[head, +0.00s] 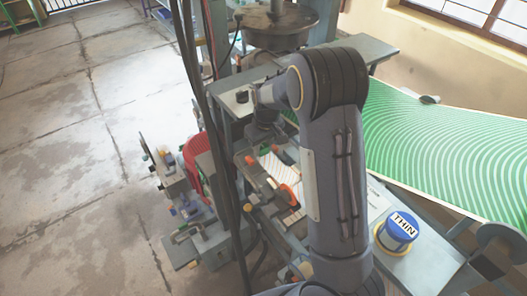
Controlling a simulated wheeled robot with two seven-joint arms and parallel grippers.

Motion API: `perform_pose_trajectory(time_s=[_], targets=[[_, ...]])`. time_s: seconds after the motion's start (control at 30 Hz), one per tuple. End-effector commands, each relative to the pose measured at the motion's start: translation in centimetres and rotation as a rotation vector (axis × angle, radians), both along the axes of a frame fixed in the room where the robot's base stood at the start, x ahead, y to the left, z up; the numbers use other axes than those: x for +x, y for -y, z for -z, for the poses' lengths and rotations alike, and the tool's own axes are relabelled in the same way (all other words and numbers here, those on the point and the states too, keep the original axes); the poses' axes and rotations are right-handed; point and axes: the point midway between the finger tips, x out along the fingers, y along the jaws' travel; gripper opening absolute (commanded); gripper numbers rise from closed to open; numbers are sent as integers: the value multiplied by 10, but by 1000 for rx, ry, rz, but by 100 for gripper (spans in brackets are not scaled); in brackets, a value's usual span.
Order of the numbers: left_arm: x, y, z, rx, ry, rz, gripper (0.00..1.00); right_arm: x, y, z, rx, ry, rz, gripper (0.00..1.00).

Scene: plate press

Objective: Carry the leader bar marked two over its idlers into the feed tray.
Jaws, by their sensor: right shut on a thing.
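My right arm reaches up from the bottom and bends over to the left. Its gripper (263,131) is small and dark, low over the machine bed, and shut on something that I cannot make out. Below it lies a pale, finely striped sheet (277,168) with an orange part (288,195) at its near end. I cannot pick out the leader bar, its mark, the idlers or the feed tray with certainty. My arm hides part of the machine. My left gripper is not in view.
A round press head (277,28) stands above a grey plate (365,50). A green-striped sheet (440,140) slopes away at the right. A blue tin marked THIN (400,228) stands on a grey shelf. Black cables hang left of my arm.

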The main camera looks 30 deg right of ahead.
Motion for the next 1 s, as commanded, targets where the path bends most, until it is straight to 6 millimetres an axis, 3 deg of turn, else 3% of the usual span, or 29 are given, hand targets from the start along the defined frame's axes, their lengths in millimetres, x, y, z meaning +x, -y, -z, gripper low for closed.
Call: perform_pose_trajectory(time_s=[0.27, 0.63, 0.67, 0.7, 0.8, 1.0], targets=[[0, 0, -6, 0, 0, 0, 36, 3, 4, 35, 0, -2, 0, 3], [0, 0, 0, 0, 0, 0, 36, 3, 4, 41, 0, 0, 0, 3], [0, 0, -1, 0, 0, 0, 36, 3, 4, 40, 0, 0, 0, 35], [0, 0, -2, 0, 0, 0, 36, 3, 4, 40, 0, 0, 0, 40], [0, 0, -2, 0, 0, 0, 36, 3, 4, 40, 0, -1, 0, 53], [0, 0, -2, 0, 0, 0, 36, 3, 4, 40, 0, -1, 0, 54]])
